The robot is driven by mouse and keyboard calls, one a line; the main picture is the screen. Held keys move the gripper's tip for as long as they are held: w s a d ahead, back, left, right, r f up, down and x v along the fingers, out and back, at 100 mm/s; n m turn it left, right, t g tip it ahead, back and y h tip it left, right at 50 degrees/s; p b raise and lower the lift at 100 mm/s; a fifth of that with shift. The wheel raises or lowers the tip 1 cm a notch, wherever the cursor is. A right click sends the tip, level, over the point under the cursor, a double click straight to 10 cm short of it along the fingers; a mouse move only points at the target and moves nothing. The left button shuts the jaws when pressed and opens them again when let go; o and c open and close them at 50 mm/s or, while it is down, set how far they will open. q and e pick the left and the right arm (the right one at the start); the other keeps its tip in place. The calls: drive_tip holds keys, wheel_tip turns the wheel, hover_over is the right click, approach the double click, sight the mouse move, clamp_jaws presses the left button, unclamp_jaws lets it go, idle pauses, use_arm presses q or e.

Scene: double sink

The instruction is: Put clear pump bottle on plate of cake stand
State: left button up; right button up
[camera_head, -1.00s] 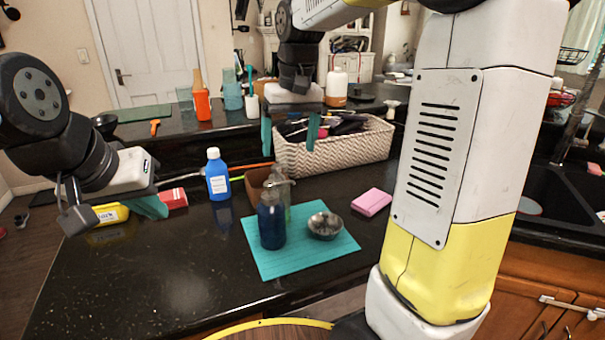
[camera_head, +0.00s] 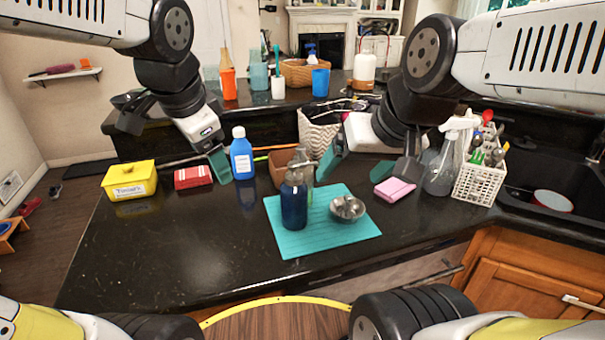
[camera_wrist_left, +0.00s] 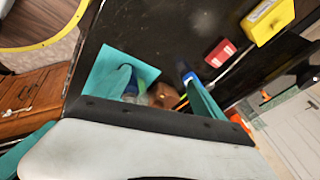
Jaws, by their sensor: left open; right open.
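A clear pump bottle (camera_head: 307,171) stands upright at the back of the teal mat (camera_head: 330,240), partly hidden behind a dark blue bottle (camera_head: 293,207). A small metal bowl (camera_head: 347,208) sits on the mat to their right. I cannot make out a cake stand for certain. My right gripper (camera_head: 360,165) is open and empty above the counter, behind and right of the bottles. My left gripper (camera_head: 172,150) is open and empty, left of the blue white-capped bottle (camera_head: 241,155). The left wrist view shows the mat (camera_wrist_left: 137,66) with the bottles blurred near its edge.
A yellow tub (camera_head: 129,182), a red packet (camera_head: 193,178) and a brown box (camera_head: 282,170) stand along the counter's back. A pink sponge (camera_head: 394,190), a clear spray bottle (camera_head: 441,172) and a white utensil basket (camera_head: 480,182) stand at right. The front-left counter is clear.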

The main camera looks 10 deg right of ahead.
sight(303, 152)
use_arm(q)
drive_tip(key=shift+o, duration=0.2)
drive_tip(key=w+d+f+m+y, duration=0.1)
drive_tip(key=w+d+f+m, duration=0.1)
drive_tip(key=w+d+m, duration=0.6)
drive_tip(key=d+m, duration=0.1)
drive_tip(key=m, duration=0.3)
drive_tip(key=shift+w+d, duration=0.2)
drive_tip(key=shift+w, duration=0.05)
drive_tip(key=w+d+f+m, duration=0.1)
drive_tip(key=d+m, duration=0.2)
drive_tip(key=w+d+f+m, duration=0.1)
drive_tip(key=w+d+m, duration=0.1)
drive_tip(key=d+m, duration=0.1)
drive_tip(key=w+d+f+m, duration=0.1)
drive_tip(key=w+d+m, duration=0.1)
drive_tip(key=d+m, duration=0.2)
drive_tip(key=shift+f, duration=0.3)
drive_tip(key=shift+m, duration=0.3)
drive_tip(key=x, duration=0.7)
drive_tip(key=shift+w+a+f, duration=0.25)
drive_tip(key=shift+f, duration=0.05)
clamp_jaws()
